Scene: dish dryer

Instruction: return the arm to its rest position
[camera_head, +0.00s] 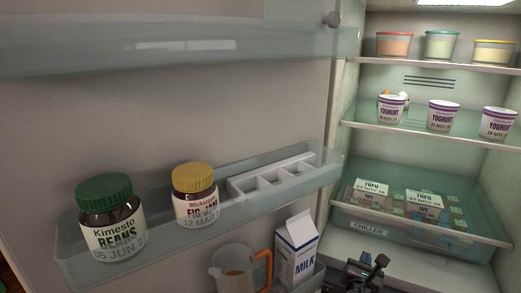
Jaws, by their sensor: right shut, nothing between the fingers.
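My right gripper (372,264) shows at the bottom edge, right of centre, as a dark shape in front of the lower part of the open fridge. It is shut and empty. It is just right of the milk carton (295,252), with no clear contact visible. Most of my right arm is cut off by the lower edge. My left gripper is not in view.
The open fridge door's shelf (130,243) holds a beans jar (109,217) and a jam jar (195,194). A jug (232,272) with an orange handle stands below. Yoghurt cups (443,115), tubs (441,45) and a chiller drawer (365,224) with tofu packs fill the fridge.

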